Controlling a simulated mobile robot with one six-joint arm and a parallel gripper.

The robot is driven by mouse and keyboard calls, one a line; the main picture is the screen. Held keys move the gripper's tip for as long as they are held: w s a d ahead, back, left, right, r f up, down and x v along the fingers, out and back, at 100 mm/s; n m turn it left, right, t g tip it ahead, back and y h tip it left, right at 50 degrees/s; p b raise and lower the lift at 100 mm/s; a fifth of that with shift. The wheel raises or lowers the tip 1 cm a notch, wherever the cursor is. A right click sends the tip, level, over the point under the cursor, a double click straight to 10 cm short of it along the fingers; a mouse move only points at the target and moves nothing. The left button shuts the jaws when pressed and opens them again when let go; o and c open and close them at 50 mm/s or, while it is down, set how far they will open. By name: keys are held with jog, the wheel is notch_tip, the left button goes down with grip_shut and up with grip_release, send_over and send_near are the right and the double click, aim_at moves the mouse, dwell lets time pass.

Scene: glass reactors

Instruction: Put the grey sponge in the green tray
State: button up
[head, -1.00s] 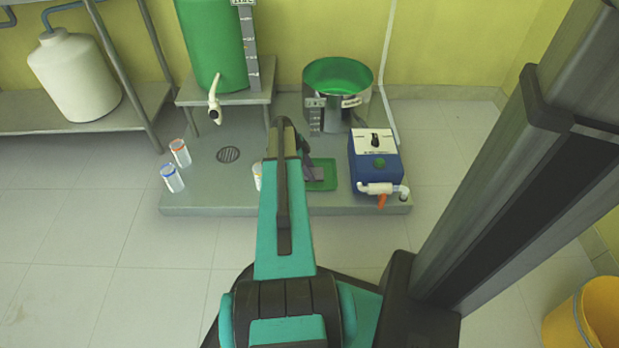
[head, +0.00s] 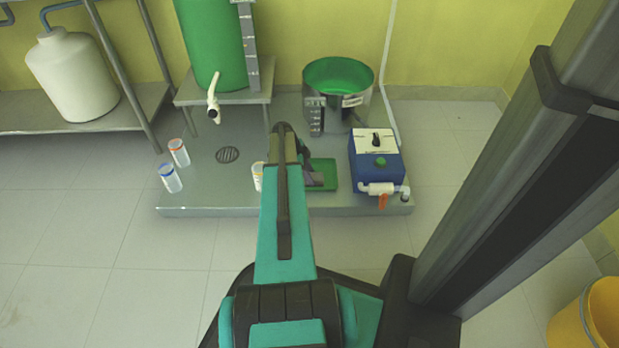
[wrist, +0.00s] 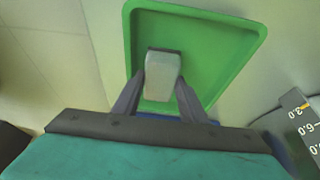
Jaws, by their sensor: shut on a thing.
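The grey sponge (wrist: 162,75) is a small light grey block held between the fingers of my gripper (wrist: 160,84) in the wrist view. It sits over the green tray (wrist: 215,55), whose raised rim shows around it. I cannot tell whether the sponge touches the tray floor. In the head view the green tray (head: 327,175) lies on the grey platform, and my arm hides its left part. My gripper (head: 313,179) is low at the tray there, mostly hidden by the arm.
A blue box (head: 376,165) with a white pipe and orange handle stands right of the tray. A steel pot with green inside (head: 338,95) stands behind. A yellow-marked cup (head: 258,176) is just left of my arm. Two cups (head: 171,178) (head: 179,152) stand further left.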

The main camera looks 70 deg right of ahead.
jog(key=shift+f, duration=0.1)
jog(key=o, duration=0.8)
jog(key=shift+o, duration=0.2)
jog(key=p+v, duration=0.5)
jog(key=v, duration=0.7)
jog(key=shift+w, duration=0.1)
